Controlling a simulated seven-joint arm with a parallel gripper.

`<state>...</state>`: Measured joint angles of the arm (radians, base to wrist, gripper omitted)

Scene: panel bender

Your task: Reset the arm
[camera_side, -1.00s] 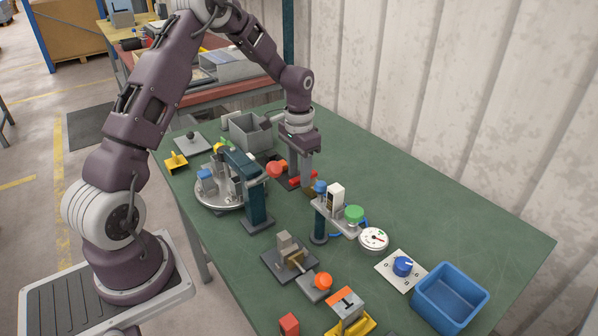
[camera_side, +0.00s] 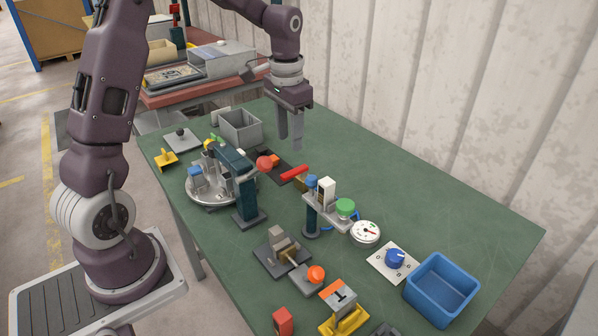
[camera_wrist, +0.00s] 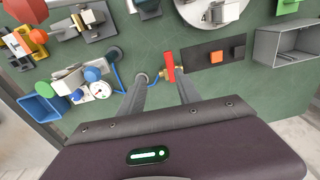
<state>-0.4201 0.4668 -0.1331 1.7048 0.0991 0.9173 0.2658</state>
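My gripper (camera_side: 290,142) hangs in the air above the far half of the green table, fingers pointing down. In the wrist view my gripper (camera_wrist: 163,80) has its two fingers spread apart with nothing held between them. A red-handled lever with a brass body (camera_side: 293,173) stands below the fingertips, clear of them. It also shows in the wrist view just beyond the gap between the fingers (camera_wrist: 169,66).
A round fixture plate (camera_side: 206,193) with a teal post, a grey bin (camera_side: 240,125), a dial gauge (camera_side: 365,233), a blue knob panel (camera_side: 394,261) and a blue bin (camera_side: 440,288) stand around. The table along the corrugated wall is clear.

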